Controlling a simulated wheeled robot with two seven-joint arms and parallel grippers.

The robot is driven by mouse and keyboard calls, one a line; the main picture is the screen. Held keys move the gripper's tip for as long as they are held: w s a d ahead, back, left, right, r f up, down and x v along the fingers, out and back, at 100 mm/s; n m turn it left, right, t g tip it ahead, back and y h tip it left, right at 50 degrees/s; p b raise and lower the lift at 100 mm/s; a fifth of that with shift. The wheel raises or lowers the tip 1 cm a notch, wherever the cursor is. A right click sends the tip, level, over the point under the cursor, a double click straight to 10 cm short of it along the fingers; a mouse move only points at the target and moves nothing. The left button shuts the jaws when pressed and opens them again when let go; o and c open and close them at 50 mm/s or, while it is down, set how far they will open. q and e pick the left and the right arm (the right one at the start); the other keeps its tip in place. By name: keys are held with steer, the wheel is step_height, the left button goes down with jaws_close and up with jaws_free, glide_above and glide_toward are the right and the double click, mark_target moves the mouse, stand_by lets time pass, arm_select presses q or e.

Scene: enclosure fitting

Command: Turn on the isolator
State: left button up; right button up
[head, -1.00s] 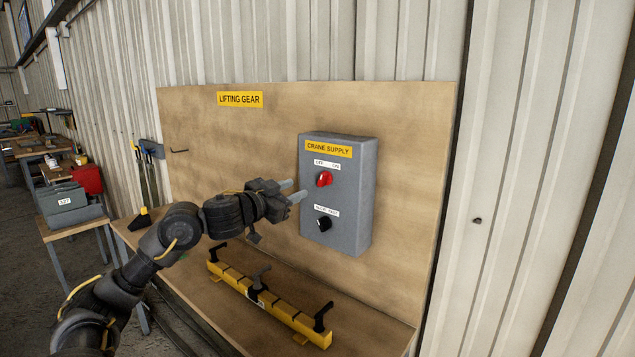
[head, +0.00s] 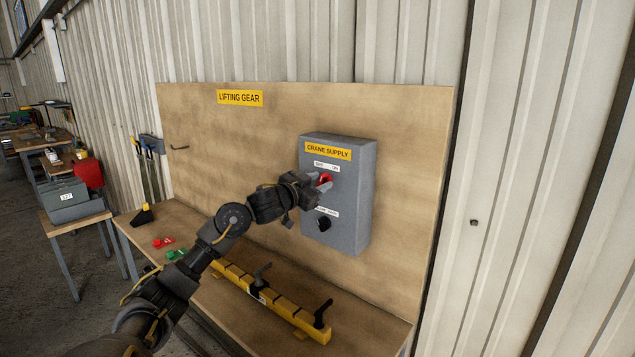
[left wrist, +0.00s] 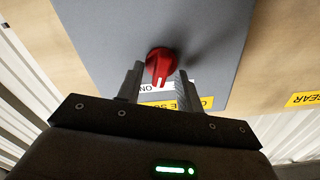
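The grey crane supply box (head: 362,200) is mounted on the wooden board, with a yellow label at its top. Its red rotary isolator knob (head: 325,178) sits below the OFF and ON labels and is partly hidden by my left gripper (head: 321,190). In the left wrist view the red knob (left wrist: 159,64) stands between the two fingertips of my left gripper (left wrist: 159,80). The fingers flank the knob, with a small gap showing on the left side; a firm grip does not show. A black knob (head: 323,223) is lower on the box. My right gripper is out of view.
A yellow bar with black handles (head: 270,298) lies on the bench (head: 215,315) below the box. Small red (head: 163,242) and green (head: 176,254) items and a black-and-yellow piece (head: 142,215) lie at the bench's left.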

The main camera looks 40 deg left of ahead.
arm_select(q)
jaws_close()
steer(key=shift+m, duration=1.1)
jaws_free()
steer(key=s+b, duration=0.4)
steer(key=s, duration=0.7)
steer(key=shift+d, duration=0.15)
